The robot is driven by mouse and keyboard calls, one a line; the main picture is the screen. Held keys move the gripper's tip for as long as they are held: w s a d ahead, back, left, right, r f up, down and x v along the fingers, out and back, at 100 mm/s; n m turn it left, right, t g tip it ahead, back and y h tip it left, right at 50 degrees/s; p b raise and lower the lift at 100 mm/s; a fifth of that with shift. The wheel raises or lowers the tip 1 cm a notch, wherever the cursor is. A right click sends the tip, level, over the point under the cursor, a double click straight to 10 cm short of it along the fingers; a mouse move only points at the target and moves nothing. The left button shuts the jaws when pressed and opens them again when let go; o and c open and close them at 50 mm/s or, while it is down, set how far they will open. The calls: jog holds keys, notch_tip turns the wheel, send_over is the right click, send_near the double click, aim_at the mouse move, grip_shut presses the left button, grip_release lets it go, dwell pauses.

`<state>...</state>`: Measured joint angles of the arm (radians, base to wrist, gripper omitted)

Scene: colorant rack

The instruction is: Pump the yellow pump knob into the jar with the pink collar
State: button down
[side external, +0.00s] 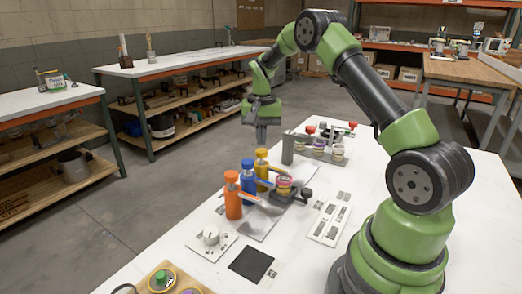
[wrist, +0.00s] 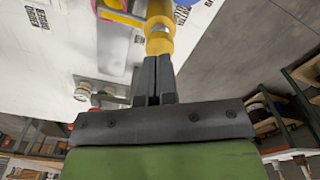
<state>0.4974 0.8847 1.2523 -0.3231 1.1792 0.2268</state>
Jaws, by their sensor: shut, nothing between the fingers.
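The yellow bottle with the yellow pump knob (side external: 261,153) stands at the far end of a row of three; in the wrist view the yellow pump (wrist: 159,40) is just beyond my fingertips. My gripper (side external: 262,140) is shut and empty, pointing down close above the knob; its closed fingers show in the wrist view (wrist: 155,62). I cannot tell whether they touch the knob. The jar with the pink collar (side external: 284,184) sits in a dark holder right of the pumps, near the spout ends. Its pink rim shows partly at the wrist view's top edge (wrist: 113,8).
A blue pump bottle (side external: 247,182) and an orange one (side external: 233,202) stand in front of the yellow one. A grey rack (side external: 312,157) with several jars is behind to the right. A white slotted plate (side external: 328,222) and a black square mat (side external: 251,264) lie on the table.

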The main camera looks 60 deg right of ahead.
aim_at(262, 150)
jog(key=shift+f, duration=0.15)
jog(key=shift+f, duration=1.6)
jog(key=shift+r, duration=1.8)
jog(key=shift+r, duration=1.95)
